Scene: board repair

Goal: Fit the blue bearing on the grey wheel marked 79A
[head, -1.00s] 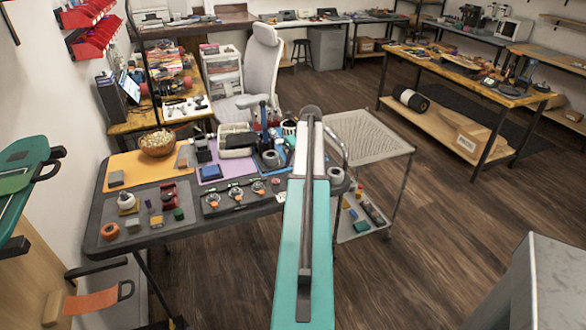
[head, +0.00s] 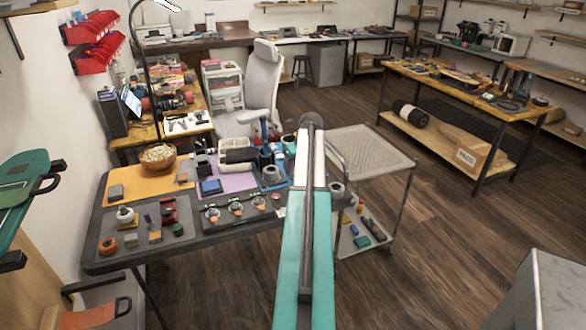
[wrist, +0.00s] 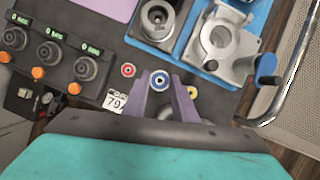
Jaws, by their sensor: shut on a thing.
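The blue bearing (wrist: 158,79), a small ring with a pale centre, sits between the purple fingertips of my gripper (wrist: 162,83) in the wrist view. My gripper is shut on it, low over the dark table edge. A white label reading 79 and part of a letter (wrist: 116,101) lies just left of the fingers. In the head view my arm hides the gripper.
A red bearing (wrist: 128,70) lies left of the fingers and a yellow one (wrist: 192,92) right. Beyond are a grey round fixture (wrist: 158,18) and a metal clamp with a blue handle (wrist: 222,40). Several black dials (wrist: 50,52) stand left. A wheeled cart (head: 371,150) stands beside the table.

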